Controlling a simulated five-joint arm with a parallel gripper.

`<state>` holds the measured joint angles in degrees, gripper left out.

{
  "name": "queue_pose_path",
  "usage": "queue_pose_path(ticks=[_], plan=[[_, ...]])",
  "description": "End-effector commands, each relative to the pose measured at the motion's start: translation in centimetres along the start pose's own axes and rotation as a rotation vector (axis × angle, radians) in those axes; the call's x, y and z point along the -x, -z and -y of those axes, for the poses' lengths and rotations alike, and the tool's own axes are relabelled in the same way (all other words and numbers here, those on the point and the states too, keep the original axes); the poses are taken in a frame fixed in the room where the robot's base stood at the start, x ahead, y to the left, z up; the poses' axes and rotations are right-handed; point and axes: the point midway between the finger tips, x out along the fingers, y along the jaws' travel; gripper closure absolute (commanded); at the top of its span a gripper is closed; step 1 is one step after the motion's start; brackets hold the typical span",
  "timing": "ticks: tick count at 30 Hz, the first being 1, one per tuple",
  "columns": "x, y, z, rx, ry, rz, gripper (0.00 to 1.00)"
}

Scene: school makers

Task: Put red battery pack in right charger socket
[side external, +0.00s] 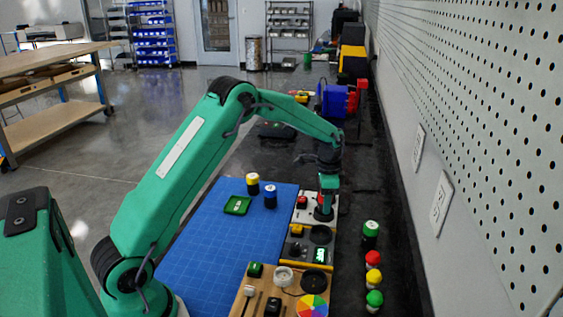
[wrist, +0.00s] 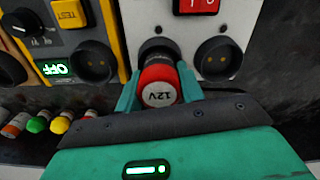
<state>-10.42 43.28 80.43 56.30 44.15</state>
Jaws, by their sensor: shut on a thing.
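The red battery pack (wrist: 160,84), marked 12V, is between my gripper's (wrist: 160,92) two green fingers, which are shut on it. Its dark lower end is at the left socket of the white charger (wrist: 238,62) in the wrist view. I cannot tell whether it is inside that socket or just above it. The other socket (wrist: 215,58), to the right in the wrist view, is empty. A red rocker switch (wrist: 197,5) is above the sockets. In the side view, my gripper (side external: 325,195) points down over the white charger (side external: 303,215).
A yellow-edged tester (wrist: 70,45) adjoins the charger. A wooden board (side external: 252,290) with a colour wheel is nearer the side camera. Several capped cylinders (side external: 372,258) stand in a row beside these.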

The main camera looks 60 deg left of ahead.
Motion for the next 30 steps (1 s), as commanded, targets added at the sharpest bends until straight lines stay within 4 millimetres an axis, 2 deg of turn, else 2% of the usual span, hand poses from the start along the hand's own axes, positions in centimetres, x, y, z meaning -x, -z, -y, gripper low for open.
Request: queue_pose_path(ticks=[13, 14, 15, 30], plan=[[-0.6, 0.02, 0.02, 0.0, 0.001, -0.001, 0.89], [-0.58, 0.03, 0.03, 0.0, 0.001, -0.001, 0.56], [-0.57, 0.03, 0.03, 0.0, 0.001, -0.001, 0.53], [0.08, 0.01, 0.01, 0.0, 0.0, 0.0, 0.53]])
